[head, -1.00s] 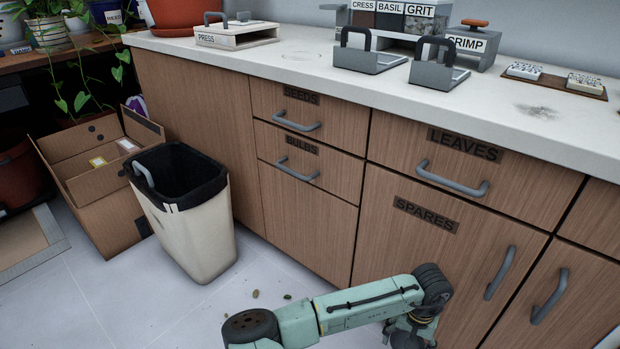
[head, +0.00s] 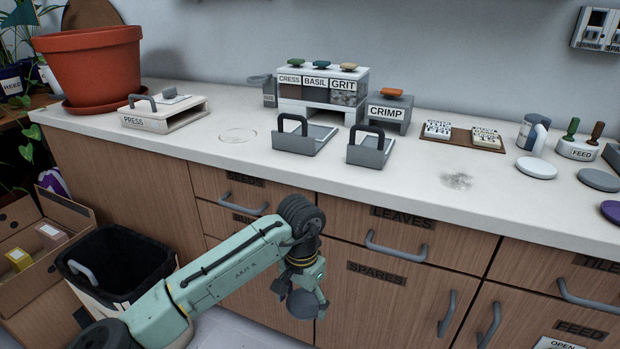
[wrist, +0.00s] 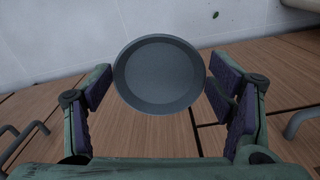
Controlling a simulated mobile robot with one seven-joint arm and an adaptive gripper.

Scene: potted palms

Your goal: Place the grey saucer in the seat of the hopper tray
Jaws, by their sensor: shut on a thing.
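My gripper (wrist: 160,88) is shut on a round grey saucer (wrist: 159,72); the wrist view shows a finger at each side of its rim. In the head view the saucer (head: 302,304) hangs steeply tilted, before the cabinet fronts and below the counter top. Two grey metal trays with dark upright handles, a left one (head: 292,144) and a right one (head: 366,158), stand on the counter before the bin block marked CRESS, BASIL and GRIT (head: 318,86) and the CRIMP box (head: 386,113). I cannot tell which is the hopper tray.
A light saucer (head: 536,168), another grey one (head: 598,180) and a purple one (head: 612,211) lie at the counter's right. The PRESS box (head: 160,122) and a terracotta pot (head: 90,68) stand left. The counter's front middle is bare. Cabinet handles (head: 396,250) stick out.

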